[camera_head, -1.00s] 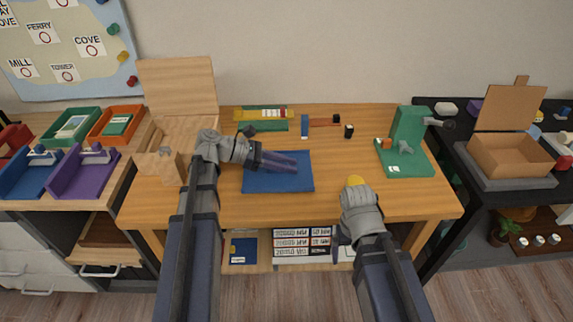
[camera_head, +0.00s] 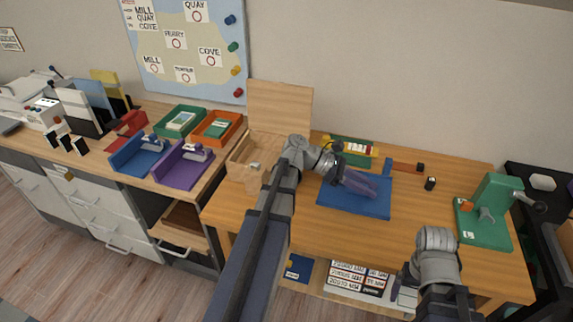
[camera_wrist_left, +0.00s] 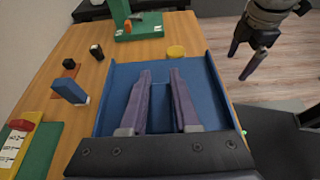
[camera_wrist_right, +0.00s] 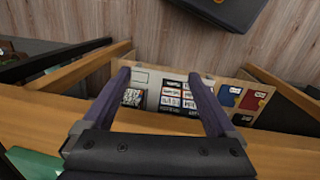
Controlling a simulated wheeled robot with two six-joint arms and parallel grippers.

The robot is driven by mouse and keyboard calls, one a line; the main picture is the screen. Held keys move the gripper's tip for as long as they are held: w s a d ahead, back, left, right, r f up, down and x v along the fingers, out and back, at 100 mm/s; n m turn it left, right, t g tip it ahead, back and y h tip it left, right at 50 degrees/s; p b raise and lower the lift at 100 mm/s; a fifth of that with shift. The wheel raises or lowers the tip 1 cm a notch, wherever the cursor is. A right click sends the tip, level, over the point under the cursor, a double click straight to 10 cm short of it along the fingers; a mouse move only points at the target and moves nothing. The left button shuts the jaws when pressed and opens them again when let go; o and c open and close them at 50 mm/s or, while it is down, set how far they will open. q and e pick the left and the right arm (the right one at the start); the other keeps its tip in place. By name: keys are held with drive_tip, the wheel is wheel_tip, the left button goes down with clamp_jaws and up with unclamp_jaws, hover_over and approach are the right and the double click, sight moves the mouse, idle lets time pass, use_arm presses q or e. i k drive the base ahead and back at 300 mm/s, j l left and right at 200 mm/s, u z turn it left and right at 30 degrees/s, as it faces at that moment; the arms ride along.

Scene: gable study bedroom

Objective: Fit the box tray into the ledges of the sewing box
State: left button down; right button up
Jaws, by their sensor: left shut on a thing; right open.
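The wooden sewing box (camera_head: 280,105) stands open at the desk's back left, its lid upright. Its inside and ledges are mostly hidden. A shallow blue tray, seemingly the box tray (camera_head: 345,207), is on or just above the desk, right of the box; it also shows in the left wrist view (camera_wrist_left: 115,80) with raised side walls. My left gripper (camera_head: 362,183) reaches over its middle, shut on a blue part between its fingers (camera_wrist_left: 161,78). Whether the tray touches the desk I cannot tell. My right gripper (camera_head: 403,284) is open and empty at the desk's front edge.
A green machine (camera_head: 490,205) stands at the desk's right. A small dark spool (camera_head: 430,183) and a yellow round thing (camera_wrist_left: 175,51) are near the tray. Purple (camera_head: 180,170) and orange (camera_head: 216,130) trays stand left of the box. The front middle desk is clear.

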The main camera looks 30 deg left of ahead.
sight(270, 159)
drive_tip(key=k+z, duration=0.1)
drive_tip(key=z, duration=0.55)
drive_tip(key=k+z, duration=0.15)
drive_tip(key=z, duration=0.2)
drive_tip(key=k+z, duration=0.1)
drive_tip(key=z, duration=0.3)
drive_tip(key=k+j+z, duration=0.1)
drive_tip(key=z, duration=0.25)
drive_tip(key=k+z, duration=0.15)
drive_tip(key=z, duration=0.25)
drive_tip(key=k+z, duration=0.25)
drive_tip(key=k, duration=0.3)
drive_tip(key=k+z, duration=0.25)
drive_tip(key=k, duration=0.3)
drive_tip(key=k+u, duration=0.2)
drive_tip(key=u, duration=0.45)
drive_tip(key=k+j+u, duration=0.15)
drive_tip(key=u, duration=0.8)
drive_tip(key=j+u, duration=0.2)
drive_tip(key=u, duration=0.25)
